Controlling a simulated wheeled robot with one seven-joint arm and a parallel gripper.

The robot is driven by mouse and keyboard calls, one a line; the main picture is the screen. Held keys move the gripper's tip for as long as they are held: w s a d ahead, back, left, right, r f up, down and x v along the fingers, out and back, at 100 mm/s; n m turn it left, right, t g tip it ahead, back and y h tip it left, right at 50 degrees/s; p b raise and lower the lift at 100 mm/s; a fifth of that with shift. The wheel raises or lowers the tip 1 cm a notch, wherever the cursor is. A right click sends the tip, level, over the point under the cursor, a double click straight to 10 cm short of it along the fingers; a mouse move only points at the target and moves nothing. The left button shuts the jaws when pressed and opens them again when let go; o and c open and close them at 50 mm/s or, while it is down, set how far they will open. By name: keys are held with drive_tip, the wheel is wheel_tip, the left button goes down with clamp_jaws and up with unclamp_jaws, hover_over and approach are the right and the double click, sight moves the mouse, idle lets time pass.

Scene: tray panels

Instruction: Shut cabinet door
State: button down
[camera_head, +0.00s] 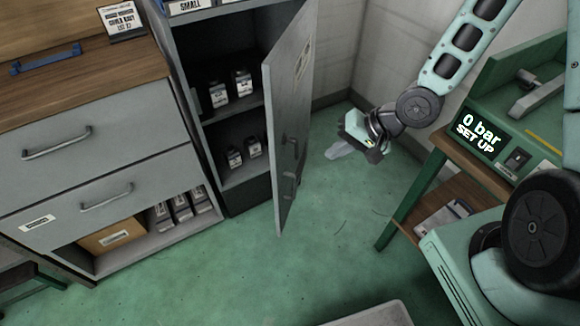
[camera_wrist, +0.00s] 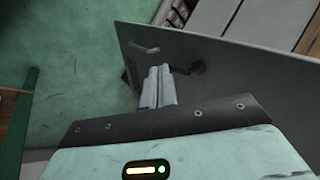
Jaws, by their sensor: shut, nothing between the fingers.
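The grey cabinet (camera_head: 236,196) stands at the back with its door (camera_head: 290,120) swung wide open, hinged on the right side. Its shelves hold several small bottles. The door has dark handles (camera_head: 290,178) on the face toward my arm. My gripper (camera_head: 338,151) is shut and empty, to the right of the door and apart from it. In the wrist view, the closed fingers (camera_wrist: 158,82) point toward the door panel (camera_wrist: 225,75), whose handle (camera_wrist: 190,67) shows just beyond the fingertips. The gap to the door is hard to judge in that view.
A drawer unit (camera_head: 90,130) with a wooden top stands left of the cabinet. A green workbench (camera_head: 440,150) with a "0 bar SET UP" display stands at the right. Green floor (camera_head: 230,270) is clear in front of the door.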

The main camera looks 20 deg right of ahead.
drive_tip(key=f+m+y, duration=0.1)
drive_tip(key=f+m, duration=0.1)
drive_tip(key=b, duration=0.2)
approach(279, 165)
drive_tip(key=shift+t, duration=0.4)
drive_tip(key=f, duration=0.1)
drive_tip(key=a+f, duration=0.1)
drive_tip(key=f, duration=0.1)
drive_tip(key=a+f, duration=0.1)
drive_tip(key=shift+w+a+f, duration=0.15)
drive_tip(key=shift+w+f, duration=0.1)
drive_tip(key=shift+w, duration=0.15)
drive_tip(key=shift+w+a, duration=0.35)
drive_tip(key=shift+a, duration=0.2)
drive_tip(key=shift+a, duration=0.15)
